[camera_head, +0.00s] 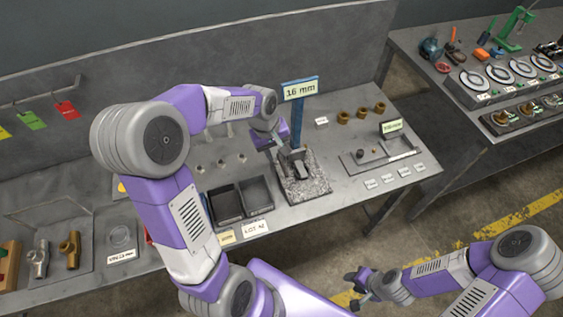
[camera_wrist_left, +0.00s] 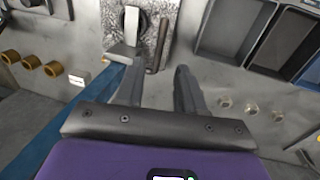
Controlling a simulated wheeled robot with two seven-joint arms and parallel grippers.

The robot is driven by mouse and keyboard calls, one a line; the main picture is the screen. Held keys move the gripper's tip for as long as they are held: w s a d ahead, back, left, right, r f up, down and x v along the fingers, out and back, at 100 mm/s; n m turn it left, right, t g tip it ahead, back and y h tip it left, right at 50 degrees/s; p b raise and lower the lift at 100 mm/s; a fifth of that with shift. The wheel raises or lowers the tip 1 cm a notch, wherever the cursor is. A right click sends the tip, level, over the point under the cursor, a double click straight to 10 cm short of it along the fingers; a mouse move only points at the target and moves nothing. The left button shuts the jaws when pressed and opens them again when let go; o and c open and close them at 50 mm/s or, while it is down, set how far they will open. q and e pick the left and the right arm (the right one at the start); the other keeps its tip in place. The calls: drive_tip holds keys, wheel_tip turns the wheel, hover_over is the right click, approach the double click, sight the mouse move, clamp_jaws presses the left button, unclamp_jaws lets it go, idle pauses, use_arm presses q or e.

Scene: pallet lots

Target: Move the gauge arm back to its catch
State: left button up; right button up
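The gauge stands on a speckled stone base (camera_head: 312,187), with a grey metal block (camera_head: 296,160) on it and a blue post carrying a "16 mm" sign (camera_head: 300,89) behind. In the left wrist view, the stone base (camera_wrist_left: 171,17) shows with a dark, slim bar (camera_wrist_left: 159,45), which may be the gauge arm. My left gripper (camera_wrist_left: 157,72) has its fingers apart, pointing at the gauge, with the bar's end near the gap; I see no grip on it. The catch cannot be made out. My right gripper (camera_head: 354,289) is open and empty, away from the bench at the front.
Two dark trays (camera_head: 226,205) and a "LOT 42" card (camera_head: 256,228) lie left of the gauge. Brass rings (camera_head: 361,113) and a shallow grey tray (camera_head: 374,160) lie to its right. A second bench (camera_head: 470,106) stands at the right.

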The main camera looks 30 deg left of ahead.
sight(282, 164)
use_arm(q)
drive_tip(key=f, duration=0.2)
drive_tip(key=f+b, duration=0.1)
drive_tip(key=f, duration=0.1)
drive_tip(key=w+f, duration=0.1)
drive_tip(key=f, duration=0.1)
drive_tip(key=shift+d+f, duration=0.15)
drive_tip(key=shift+d, duration=0.25)
clamp_jaws()
